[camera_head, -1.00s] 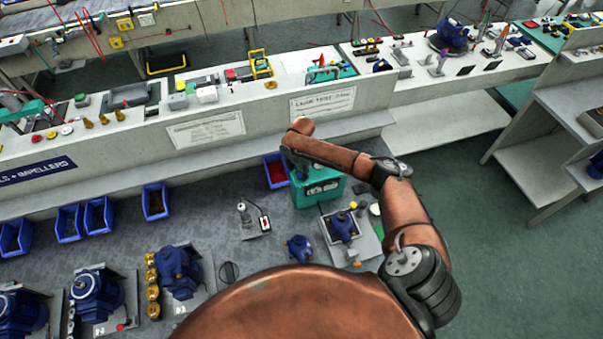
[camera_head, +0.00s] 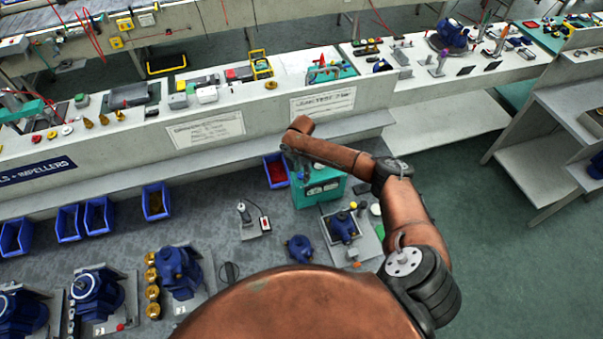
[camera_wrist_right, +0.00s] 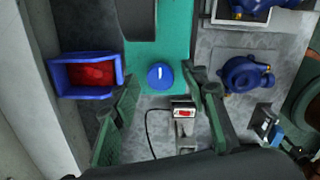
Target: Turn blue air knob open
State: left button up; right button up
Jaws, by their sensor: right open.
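The blue air knob (camera_wrist_right: 160,76) is round with a white pointer line, roughly upright in the right wrist view. It sits on a teal unit (camera_wrist_right: 145,55), which stands on the bench in the head view (camera_head: 320,190). The knob is not clear in the head view. My right gripper (camera_wrist_right: 164,82) is open, with one finger on each side of the knob in the picture. I cannot tell how far above the knob the fingertips are, and I see no contact. My left gripper is not in view.
A blue bin with red contents (camera_wrist_right: 88,75) stands left of the unit. A small device with a red display (camera_wrist_right: 183,112) and a cable lies near the right finger. A blue pump part (camera_wrist_right: 245,75) stands to the right. A raised shelf edge (camera_head: 250,150) runs behind.

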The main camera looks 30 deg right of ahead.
aim_at(302, 175)
notch_tip(302, 175, up, 11)
jog(key=shift+r, duration=0.15)
dwell(0.7)
